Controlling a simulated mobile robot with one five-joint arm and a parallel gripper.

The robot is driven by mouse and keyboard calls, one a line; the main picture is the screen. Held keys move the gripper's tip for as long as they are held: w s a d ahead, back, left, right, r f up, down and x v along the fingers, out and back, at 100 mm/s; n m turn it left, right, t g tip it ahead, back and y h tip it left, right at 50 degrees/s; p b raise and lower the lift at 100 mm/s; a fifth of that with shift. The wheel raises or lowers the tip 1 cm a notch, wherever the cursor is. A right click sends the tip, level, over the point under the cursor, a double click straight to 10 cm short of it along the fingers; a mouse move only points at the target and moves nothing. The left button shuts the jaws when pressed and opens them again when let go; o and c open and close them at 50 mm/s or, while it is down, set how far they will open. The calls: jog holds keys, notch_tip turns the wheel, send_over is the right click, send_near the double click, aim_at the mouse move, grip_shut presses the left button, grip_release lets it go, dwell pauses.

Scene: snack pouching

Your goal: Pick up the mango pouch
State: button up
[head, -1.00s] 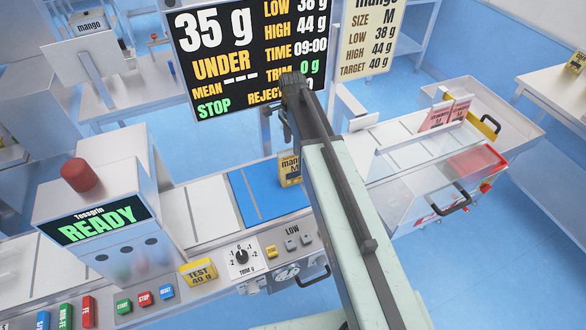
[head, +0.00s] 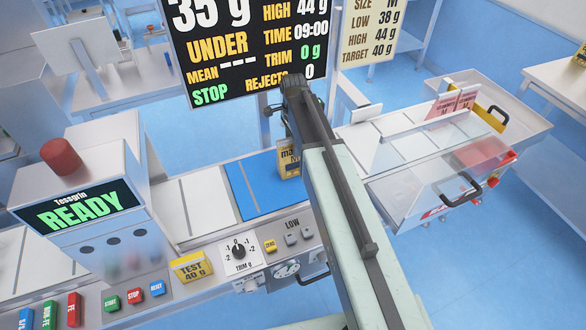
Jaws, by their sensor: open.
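The mango pouch (head: 287,160) is yellow and stands upright at the right end of the blue weighing pad (head: 255,185). My arm covers its right side, so only part of its label shows. My gripper (head: 292,88) is at the far end of my arm, above and behind the pouch in the picture and apart from it. It is seen from behind, and its fingers are mostly hidden. It holds nothing that I can see.
A display (head: 250,45) reads 35 g, UNDER and STOP. A grey box with a red button (head: 61,156) reads READY at the left. A clear-lidded bin (head: 430,190) with a black handle is at the right. A yellow test block (head: 191,267) lies in front.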

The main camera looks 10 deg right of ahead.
jog(key=shift+f, duration=0.25)
jog(key=shift+c, duration=0.2)
grip_shut()
dwell(1.1)
